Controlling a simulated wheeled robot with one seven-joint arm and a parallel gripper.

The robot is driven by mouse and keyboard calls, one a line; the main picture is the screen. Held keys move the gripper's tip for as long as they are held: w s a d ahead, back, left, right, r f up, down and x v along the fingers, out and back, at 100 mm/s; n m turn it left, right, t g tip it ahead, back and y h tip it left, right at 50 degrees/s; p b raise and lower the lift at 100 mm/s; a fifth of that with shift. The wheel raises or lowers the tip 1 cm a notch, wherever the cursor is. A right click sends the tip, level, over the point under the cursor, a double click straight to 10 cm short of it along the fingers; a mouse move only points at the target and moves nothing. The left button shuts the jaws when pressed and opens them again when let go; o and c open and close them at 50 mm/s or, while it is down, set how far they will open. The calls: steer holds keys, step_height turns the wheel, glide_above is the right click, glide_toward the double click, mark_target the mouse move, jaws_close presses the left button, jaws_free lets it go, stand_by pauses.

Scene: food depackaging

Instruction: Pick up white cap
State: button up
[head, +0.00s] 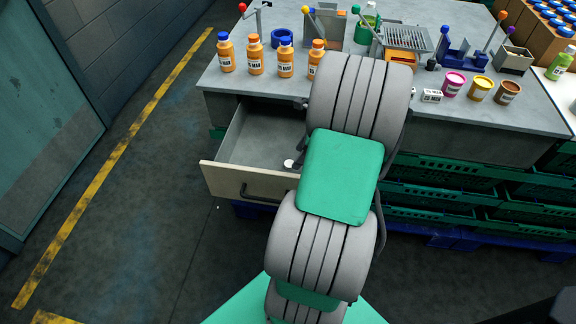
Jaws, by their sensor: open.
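My grey and green arm reaches up across the middle of the head view and covers the right part of the drawer. My gripper is hidden behind the arm, so I cannot see its fingers or how near they are to the cap.
Several orange bottles (226,56) stand on the grey table (335,102) above the drawer. Green crates (440,195) are stacked below. The floor at left is clear.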

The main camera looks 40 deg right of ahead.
mark_target(291, 163)
steer(key=x, duration=0.4)
steer(key=shift+w+f, duration=0.25)
steer(key=shift+w, duration=0.15)
jaws_close()
